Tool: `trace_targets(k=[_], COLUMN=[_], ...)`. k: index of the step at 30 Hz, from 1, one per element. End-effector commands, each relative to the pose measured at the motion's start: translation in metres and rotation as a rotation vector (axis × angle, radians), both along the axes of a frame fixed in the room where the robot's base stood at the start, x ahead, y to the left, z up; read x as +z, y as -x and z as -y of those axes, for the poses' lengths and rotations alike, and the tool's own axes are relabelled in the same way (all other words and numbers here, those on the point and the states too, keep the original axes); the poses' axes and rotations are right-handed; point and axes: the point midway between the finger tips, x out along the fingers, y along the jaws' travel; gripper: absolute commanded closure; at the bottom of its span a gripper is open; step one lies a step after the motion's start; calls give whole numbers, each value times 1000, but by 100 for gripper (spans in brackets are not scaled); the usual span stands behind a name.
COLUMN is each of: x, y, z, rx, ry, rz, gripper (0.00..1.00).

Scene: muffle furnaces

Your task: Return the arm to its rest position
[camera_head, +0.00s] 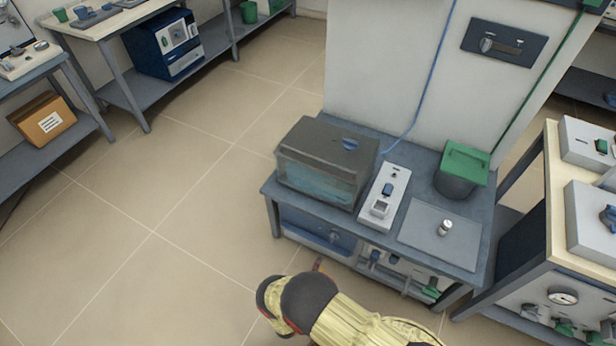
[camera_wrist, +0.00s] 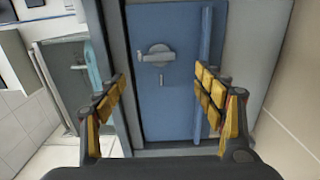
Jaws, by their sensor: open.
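My gripper (camera_wrist: 163,92) is open in the wrist view, with its two yellow-padded fingers wide apart and nothing between them. Past the fingers is a blue door (camera_wrist: 165,105) with a grey handle (camera_wrist: 156,56). I cannot tell how near the fingertips are to it. In the head view my arm, in a yellow and black cover, reaches in from the bottom edge, in front of a grey bench (camera_head: 400,262). The fingers are mostly hidden there.
On the bench stand a dark box with a clear front (camera_head: 315,181), a white switch unit (camera_head: 384,194), a green-lidded bin (camera_head: 461,170) and a small metal cylinder (camera_head: 445,227) on a grey plate. Another bench (camera_head: 548,225) stands at right. Open tiled floor (camera_head: 165,215) lies to the left.

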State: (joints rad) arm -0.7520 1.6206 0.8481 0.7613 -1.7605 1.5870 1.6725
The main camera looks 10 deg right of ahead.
Motion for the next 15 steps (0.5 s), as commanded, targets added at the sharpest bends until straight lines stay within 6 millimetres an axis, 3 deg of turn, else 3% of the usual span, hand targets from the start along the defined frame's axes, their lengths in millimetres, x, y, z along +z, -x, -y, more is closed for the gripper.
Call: trace_targets(k=[11,15], x=[-7,-20], y=[2,31], z=[3,34], rx=[-12,-99], ry=[103,234], rz=[-107,-288], gripper=[30,30])
